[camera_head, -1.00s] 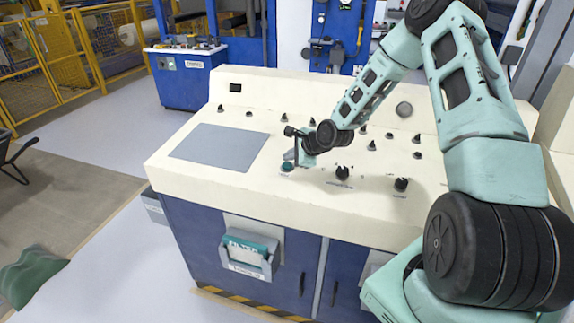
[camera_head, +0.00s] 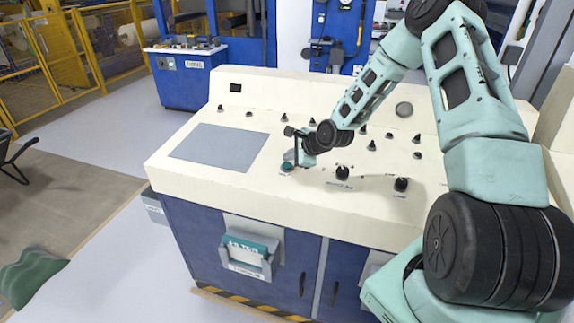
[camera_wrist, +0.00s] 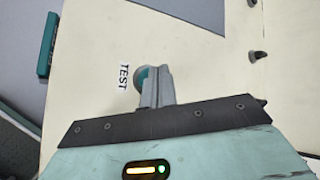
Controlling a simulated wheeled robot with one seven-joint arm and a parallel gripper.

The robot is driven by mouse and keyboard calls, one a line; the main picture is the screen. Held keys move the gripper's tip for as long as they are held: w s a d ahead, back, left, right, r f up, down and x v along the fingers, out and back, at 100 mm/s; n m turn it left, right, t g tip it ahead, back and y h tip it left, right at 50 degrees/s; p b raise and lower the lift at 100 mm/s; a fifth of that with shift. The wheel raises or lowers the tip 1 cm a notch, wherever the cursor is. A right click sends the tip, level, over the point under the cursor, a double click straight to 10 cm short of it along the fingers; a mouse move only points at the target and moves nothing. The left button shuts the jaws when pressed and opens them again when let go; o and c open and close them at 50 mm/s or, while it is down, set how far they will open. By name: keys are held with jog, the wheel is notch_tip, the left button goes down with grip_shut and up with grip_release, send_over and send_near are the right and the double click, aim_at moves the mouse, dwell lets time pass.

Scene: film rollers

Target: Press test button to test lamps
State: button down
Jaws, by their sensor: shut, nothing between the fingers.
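The round teal test button (camera_head: 286,168) sits on the cream control desk (camera_head: 215,180), right of the grey panel. In the wrist view the button (camera_wrist: 141,76) shows beside a TEST label (camera_wrist: 124,77), partly covered by my fingers. My gripper (camera_head: 290,158) is shut and empty, with its fingertips at the button. In the wrist view the closed fingers of my gripper (camera_wrist: 156,82) overlap the button's right side. I cannot tell whether they touch or press it. Several dark knobs stand on the desk, including one (camera_head: 342,172) right of the button. I cannot pick out any lit lamp.
A flat grey panel (camera_head: 218,147) lies left of the button. A teal-edged holder (camera_head: 248,253) is on the blue front of the desk. Yellow fencing (camera_head: 80,48) and another blue console (camera_head: 186,80) stand behind at the left.

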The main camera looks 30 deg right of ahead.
jog(key=shift+f, duration=0.15)
jog(key=shift+f, duration=0.3)
jog(key=shift+f+b, duration=0.35)
jog(key=shift+f, duration=0.1)
dwell(0.9)
jog(key=shift+r, duration=0.1)
jog(key=shift+r+p, duration=0.8)
jog(key=r+p, duration=0.4)
jog(key=r, duration=0.1)
jog(key=shift+s+a, duration=0.15)
jog(key=shift+a, duration=0.05)
dwell(0.9)
